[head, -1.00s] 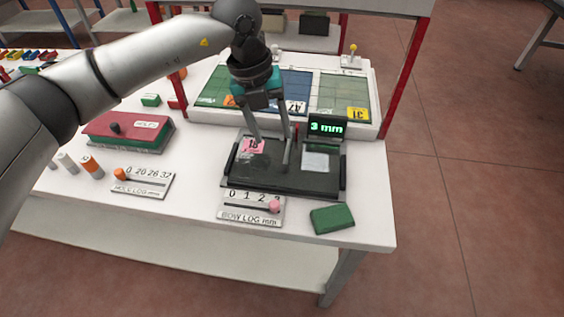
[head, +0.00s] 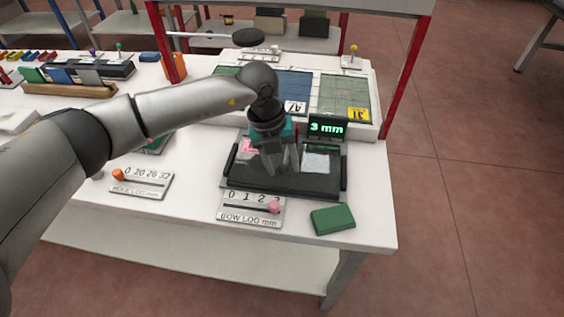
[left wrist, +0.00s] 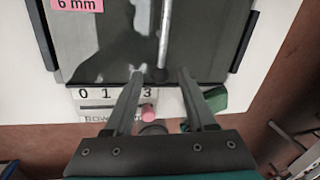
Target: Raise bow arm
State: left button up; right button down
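The bow arm (left wrist: 165,35) is a slim silver rod with a dark tip, lying over the dark glass of the black gauge bed (head: 240,183). My left gripper (left wrist: 160,76) is open, its two fingers on either side of the rod's tip end in the left wrist view. I cannot tell whether either finger touches it. In the head view the left gripper (head: 276,170) is low over the bed and hides most of the rod. The display (head: 327,127) reads 3 mm. My right gripper is not in view.
The bow log slider (head: 250,220) with its pink knob (head: 275,207) lies in front of the bed. A green block (head: 332,218) is at its right. The hole log slider (head: 141,183) is to the left. A rack with glass panels (head: 345,92) stands behind.

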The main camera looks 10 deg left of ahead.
pick_arm(q)
grip_shut()
dwell(1.2)
